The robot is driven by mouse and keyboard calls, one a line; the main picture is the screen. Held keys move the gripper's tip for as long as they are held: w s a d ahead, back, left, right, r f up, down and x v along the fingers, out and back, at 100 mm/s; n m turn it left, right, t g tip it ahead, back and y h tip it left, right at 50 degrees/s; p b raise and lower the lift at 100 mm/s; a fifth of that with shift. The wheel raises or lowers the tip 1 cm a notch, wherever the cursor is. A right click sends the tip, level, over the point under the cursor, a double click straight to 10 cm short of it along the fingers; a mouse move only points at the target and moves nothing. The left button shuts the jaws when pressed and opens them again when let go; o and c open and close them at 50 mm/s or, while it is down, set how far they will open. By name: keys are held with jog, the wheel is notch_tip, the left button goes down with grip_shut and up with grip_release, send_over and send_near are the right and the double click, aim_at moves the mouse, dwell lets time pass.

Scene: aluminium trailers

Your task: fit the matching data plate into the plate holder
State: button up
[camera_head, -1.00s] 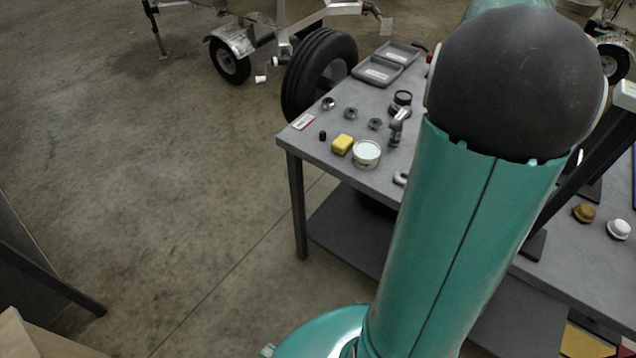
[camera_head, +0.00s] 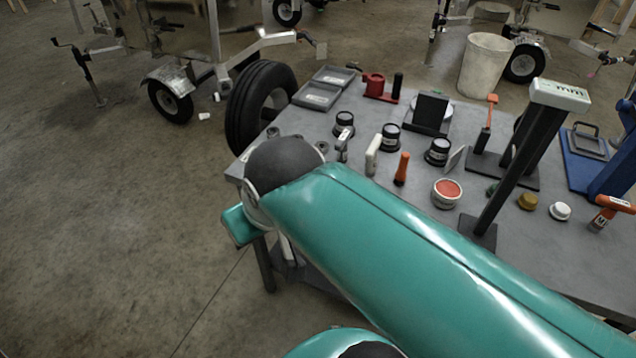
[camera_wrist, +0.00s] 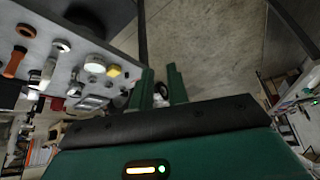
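I cannot tell for sure which piece is the matching data plate. A small thin grey plate (camera_head: 455,159) leans on the bench beside a round black-and-white part. A dark upright stand with a slanted face (camera_head: 431,112) stands behind it and may be the plate holder; I see no lettering on it. My gripper shows in the wrist view (camera_wrist: 162,84) as two green fingers, apart, with nothing visibly held between them. It hangs past the bench's edge, over the floor side.
The grey bench (camera_head: 375,115) carries several round parts, an orange-handled tool (camera_head: 402,168), a red-topped tin (camera_head: 446,192) and two grey trays (camera_head: 318,96). A tall black post (camera_head: 515,175) rises at right. A tyre (camera_head: 258,107) stands behind the bench's left end. Floor at left is clear.

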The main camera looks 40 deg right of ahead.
jog(key=shift+d, duration=0.1)
jog(key=w+d+m+g+h, duration=0.1)
jog(key=w+d+m, duration=0.45)
jog(key=d, duration=0.75)
jog(key=w+d+m, duration=0.4)
jog(key=w+d, duration=0.2)
jog(key=d, duration=0.7)
jog(key=m+g+h, duration=0.4)
jog(key=m, duration=0.4)
send_near(457, 152)
jog(key=x, duration=0.7)
jog(key=shift+d+r, duration=0.1)
jog(key=shift+d, duration=0.15)
jog(key=shift+n, duration=0.25)
jog(key=shift+a+x, duration=0.1)
jog(key=shift+x, duration=1.25)
jog(key=shift+a+x, duration=0.15)
jog(key=shift+x, duration=1.15)
